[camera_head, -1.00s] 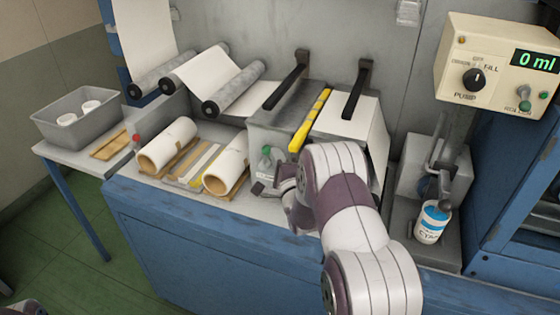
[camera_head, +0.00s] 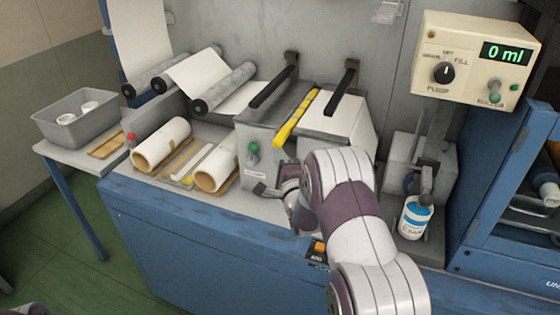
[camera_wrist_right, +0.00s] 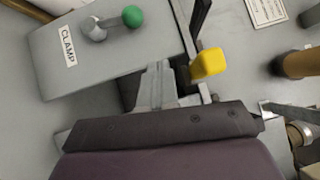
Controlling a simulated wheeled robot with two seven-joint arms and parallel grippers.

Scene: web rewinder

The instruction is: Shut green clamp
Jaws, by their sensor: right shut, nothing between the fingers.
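The clamp is a lever with a green ball knob (camera_head: 253,147) on the front of a grey box (camera_head: 262,173) on the bench. In the right wrist view the green ball (camera_wrist_right: 132,16) sits at the end of a short metal stem, above a "CLAMP" label (camera_wrist_right: 68,46). My right gripper (camera_head: 261,189) is shut and empty, low in front of the box and just below the knob. In the right wrist view its closed fingers (camera_wrist_right: 160,85) are apart from the green knob.
A yellow bar (camera_head: 300,118) lies along the top of the box, and its yellow end (camera_wrist_right: 208,63) shows close to my fingers. Paper rolls (camera_head: 160,145) lie to the left. A white and blue bottle (camera_head: 415,218) stands to the right. An orange button (camera_head: 319,247) is on the bench front.

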